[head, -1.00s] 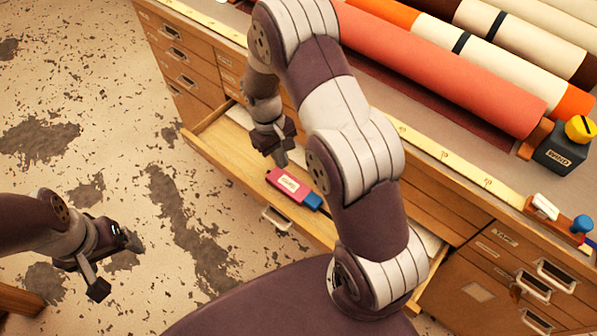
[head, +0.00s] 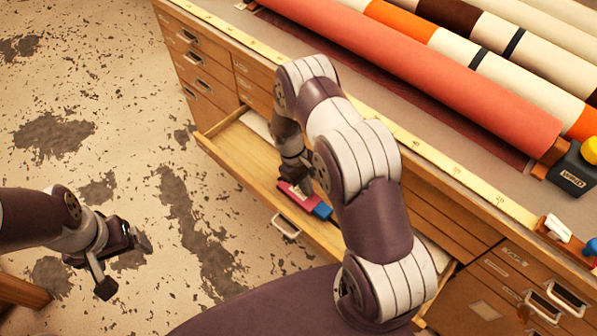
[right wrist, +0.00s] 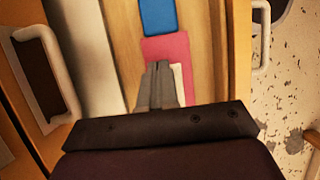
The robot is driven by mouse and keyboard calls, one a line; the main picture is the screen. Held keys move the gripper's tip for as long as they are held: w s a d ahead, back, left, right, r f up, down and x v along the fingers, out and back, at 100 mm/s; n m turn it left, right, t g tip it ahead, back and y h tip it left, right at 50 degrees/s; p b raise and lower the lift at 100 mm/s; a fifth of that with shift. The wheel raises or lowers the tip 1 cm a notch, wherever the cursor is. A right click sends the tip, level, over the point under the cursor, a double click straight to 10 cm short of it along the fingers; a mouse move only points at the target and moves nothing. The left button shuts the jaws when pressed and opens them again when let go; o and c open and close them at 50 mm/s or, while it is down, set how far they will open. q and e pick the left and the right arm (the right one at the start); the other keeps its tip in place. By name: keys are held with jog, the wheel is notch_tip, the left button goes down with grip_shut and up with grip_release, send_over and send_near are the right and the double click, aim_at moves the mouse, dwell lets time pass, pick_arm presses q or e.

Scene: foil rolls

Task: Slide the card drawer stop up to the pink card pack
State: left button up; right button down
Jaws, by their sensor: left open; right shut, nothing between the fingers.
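The pink card pack (head: 287,192), with a white label, lies in the open wooden drawer (head: 238,150). It also shows in the right wrist view (right wrist: 166,48), partly covered by my fingers. A blue block (head: 322,210) sits at the pack's near right end, touching or nearly touching it; it also shows in the right wrist view (right wrist: 157,16). I cannot tell whether it is the drawer stop; no other stop is clear. My right gripper (head: 305,188) is shut and empty, over the pack; contact is unclear. My left gripper (head: 124,266) is open and empty over the floor.
The cabinet top holds a large red roll (head: 430,80) and several other rolls. A yellow rule (head: 420,148) runs along its front edge. The drawer's front handle (head: 285,226) faces the floor. My right arm hides part of the drawer.

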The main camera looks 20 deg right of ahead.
aim_at(319, 203)
jog(key=shift+s+d, duration=0.25)
jog(key=shift+s, duration=0.3)
jog(key=shift+s+d, duration=0.2)
jog(key=shift+s, duration=0.3)
jog(key=shift+r, duration=0.1)
jog(key=shift+s+d+p, duration=0.1)
jog(key=shift+s+p, duration=0.25)
jog(key=shift+p, duration=0.05)
jog(key=shift+s+d+r, duration=0.1)
jog(key=shift+s+d, duration=0.05)
jog(key=shift+s, duration=0.2)
